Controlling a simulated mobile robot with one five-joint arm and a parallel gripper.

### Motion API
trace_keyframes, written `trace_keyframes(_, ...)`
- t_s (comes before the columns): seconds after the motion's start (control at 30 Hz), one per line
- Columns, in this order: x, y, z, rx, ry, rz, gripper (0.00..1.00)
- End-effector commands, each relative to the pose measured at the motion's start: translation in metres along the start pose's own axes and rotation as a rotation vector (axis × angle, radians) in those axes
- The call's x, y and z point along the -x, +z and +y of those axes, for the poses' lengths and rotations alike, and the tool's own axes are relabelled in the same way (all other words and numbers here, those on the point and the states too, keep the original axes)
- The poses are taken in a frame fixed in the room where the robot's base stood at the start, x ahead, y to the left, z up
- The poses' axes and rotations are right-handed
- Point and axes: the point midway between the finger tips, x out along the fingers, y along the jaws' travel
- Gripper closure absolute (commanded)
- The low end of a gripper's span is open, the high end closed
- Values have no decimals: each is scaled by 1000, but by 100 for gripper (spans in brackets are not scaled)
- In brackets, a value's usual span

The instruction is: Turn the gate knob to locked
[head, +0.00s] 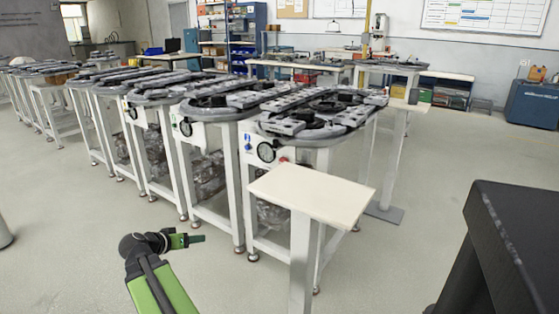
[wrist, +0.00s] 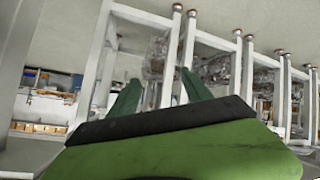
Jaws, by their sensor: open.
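My gripper (head: 194,240) is low at the left of that table, apart from the panel. In the wrist view my gripper (wrist: 162,92) has its two green fingers spread, with nothing between them. No knob can be made out in the wrist view, which shows table legs upside down.
A cream side shelf (head: 312,192) juts out in front of the nearest table, right of the panel. Similar tables (head: 213,108) with panels stand in a row to the left. A dark block (head: 515,240) is at the right. Open floor (head: 85,235) lies at the left.

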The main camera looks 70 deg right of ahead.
Motion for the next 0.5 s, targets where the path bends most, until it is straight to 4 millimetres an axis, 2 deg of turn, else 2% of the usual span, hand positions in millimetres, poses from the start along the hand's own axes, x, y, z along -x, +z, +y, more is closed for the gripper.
trace_keyframes(0.03,-23,-42,48,-113,86,93,43)
trace_keyframes(0.1,-46,-89,107,-247,179,241,43)
trace_keyframes(0.2,-62,-136,174,-369,259,414,43)
trace_keyframes(0.3,-68,-159,209,-424,290,516,43)
trace_keyframes(0.4,-69,-167,222,-443,299,556,43)
trace_keyframes(0.5,-70,-168,223,-446,299,562,43)
